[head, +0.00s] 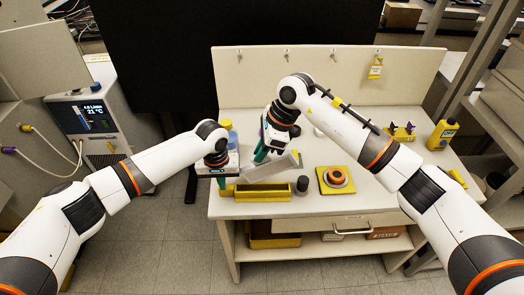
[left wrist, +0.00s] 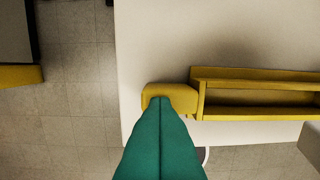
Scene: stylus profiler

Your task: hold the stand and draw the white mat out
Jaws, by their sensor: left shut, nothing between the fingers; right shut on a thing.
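The yellow stand (head: 276,193) is a long, low holder at the table's front left edge. In the left wrist view the stand (left wrist: 258,75) shows a long open slot and a tab at its left end. My left gripper (head: 222,183) has its green fingers closed together; in the left wrist view the fingertips (left wrist: 160,102) are at that end tab, with nothing visible between them. My right gripper (head: 259,158) is shut on a pale grey-white slab (head: 274,167), likely the white mat, tilted just behind and above the stand. Whether the slab touches the stand is unclear.
A dark cylinder (head: 302,184) stands right of the stand, then a yellow square base (head: 326,188) with an orange-ringed round piece. A yellow bottle (head: 442,134) stands at the back right. The table's front right is clear.

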